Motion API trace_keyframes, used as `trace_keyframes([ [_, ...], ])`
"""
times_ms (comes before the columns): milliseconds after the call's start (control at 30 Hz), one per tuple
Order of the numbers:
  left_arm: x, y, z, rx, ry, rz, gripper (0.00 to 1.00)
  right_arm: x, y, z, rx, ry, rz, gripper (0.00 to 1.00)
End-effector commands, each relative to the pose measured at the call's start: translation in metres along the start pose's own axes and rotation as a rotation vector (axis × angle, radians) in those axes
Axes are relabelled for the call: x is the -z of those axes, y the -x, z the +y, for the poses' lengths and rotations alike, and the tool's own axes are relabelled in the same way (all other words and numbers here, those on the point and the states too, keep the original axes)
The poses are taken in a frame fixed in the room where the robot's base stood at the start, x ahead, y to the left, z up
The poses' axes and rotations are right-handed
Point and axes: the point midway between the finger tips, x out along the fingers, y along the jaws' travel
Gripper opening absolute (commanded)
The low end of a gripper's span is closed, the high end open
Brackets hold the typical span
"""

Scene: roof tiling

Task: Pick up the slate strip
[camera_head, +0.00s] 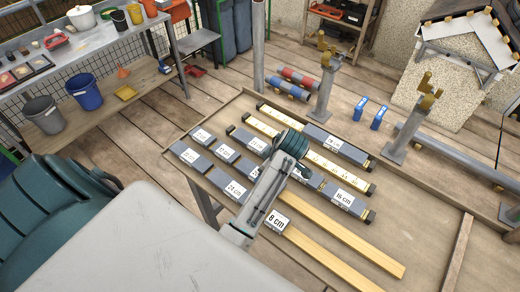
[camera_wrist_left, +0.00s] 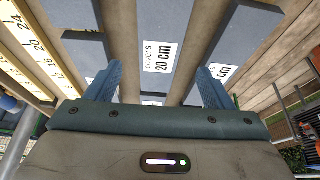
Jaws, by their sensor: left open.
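Several grey slate strips with white size labels lie on the workbench (camera_head: 424,222), among them an 18 cm strip (camera_head: 350,150), a 16 cm strip (camera_head: 325,187) and an 8 cm strip (camera_head: 262,211). My left gripper (camera_head: 302,170) is over the middle of these rows and hides some strips. In the left wrist view, its two blue fingers (camera_wrist_left: 158,84) are apart and empty. A slate strip (camera_wrist_left: 165,20) labelled "covers 20 cm" lies between them in the picture. Whether the fingers touch it cannot be told. My right gripper is not in view.
Yellow rulers (camera_head: 313,158) and wooden battens (camera_head: 350,240) lie beside the strips. The bench's right front is mostly bare.

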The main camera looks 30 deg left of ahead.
Motion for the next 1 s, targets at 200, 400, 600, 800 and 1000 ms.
trace_keyframes([
  [200, 0.005, -0.026, 0.000, 0.006, -0.003, 0.001, 0.75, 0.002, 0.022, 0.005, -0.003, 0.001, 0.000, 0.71],
  [400, 0.003, -0.049, 0.001, 0.002, -0.001, -0.001, 0.75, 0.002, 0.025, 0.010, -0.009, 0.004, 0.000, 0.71],
  [600, 0.003, -0.051, 0.001, 0.000, -0.001, -0.002, 0.75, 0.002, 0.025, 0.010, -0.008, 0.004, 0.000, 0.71],
  [800, 0.003, -0.051, 0.001, 0.001, -0.001, -0.001, 0.44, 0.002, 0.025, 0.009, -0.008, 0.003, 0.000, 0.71],
  [1000, 0.003, -0.051, 0.001, 0.000, -0.001, -0.001, 0.19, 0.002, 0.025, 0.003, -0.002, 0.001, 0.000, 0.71],
])
